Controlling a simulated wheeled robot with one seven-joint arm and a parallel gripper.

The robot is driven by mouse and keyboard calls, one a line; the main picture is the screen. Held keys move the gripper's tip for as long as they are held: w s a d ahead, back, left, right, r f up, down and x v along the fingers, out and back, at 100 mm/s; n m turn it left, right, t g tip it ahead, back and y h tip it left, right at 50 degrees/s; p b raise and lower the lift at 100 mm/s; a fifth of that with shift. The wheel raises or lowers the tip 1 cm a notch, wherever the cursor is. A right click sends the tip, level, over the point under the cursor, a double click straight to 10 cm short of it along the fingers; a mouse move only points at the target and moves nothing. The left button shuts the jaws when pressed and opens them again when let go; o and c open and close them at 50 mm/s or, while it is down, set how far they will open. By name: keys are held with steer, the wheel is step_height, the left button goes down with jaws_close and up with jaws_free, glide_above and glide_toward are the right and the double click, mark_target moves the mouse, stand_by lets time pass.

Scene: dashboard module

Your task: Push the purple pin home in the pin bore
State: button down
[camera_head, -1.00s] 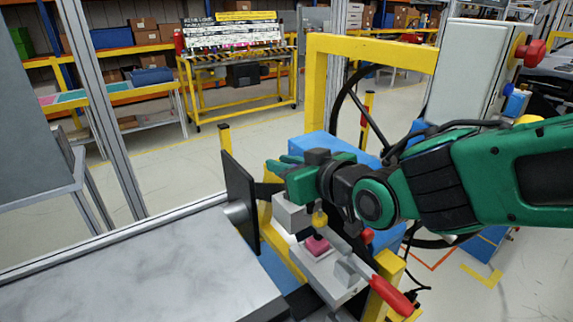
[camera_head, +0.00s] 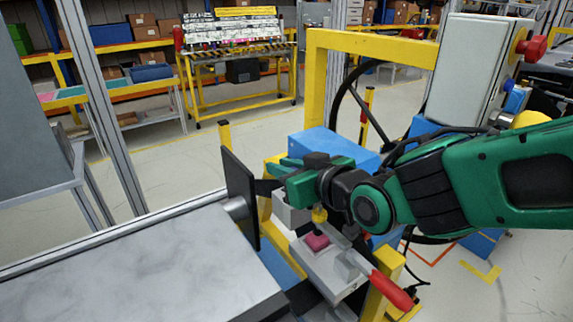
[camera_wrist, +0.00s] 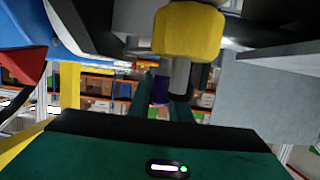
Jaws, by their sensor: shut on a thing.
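My gripper (camera_head: 283,168) reaches left over the fixture in the head view, with its green fingers nearly level. The wrist view shows the fingers (camera_wrist: 162,104) close together around a small purple pin (camera_wrist: 160,89), of which only a short part shows. A grey cylinder (camera_wrist: 180,75) stands right beside the pin in that view, below a yellow knob (camera_wrist: 189,30). The pin is hidden in the head view. I cannot make out the pin bore, or how deep the pin sits.
Below my gripper are a grey block (camera_head: 288,212), a magenta block (camera_head: 317,241) and a clamp with a red handle (camera_head: 391,290). A black panel (camera_head: 240,198) stands close to the left of the fingers. A bare grey tabletop (camera_head: 140,275) lies at lower left.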

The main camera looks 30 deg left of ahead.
steer(key=shift+f, duration=0.4)
steer(key=c, duration=1.6)
jaws_free()
steer(key=shift+o, duration=0.2)
steer(key=shift+d, duration=0.1)
steer(key=v, duration=0.9)
steer(key=shift+d+r, duration=0.1)
steer(key=shift+s+d+r, duration=0.15)
steer(key=shift+s+d, duration=0.15)
steer(key=shift+d, duration=0.3)
steer(key=shift+s, duration=0.1)
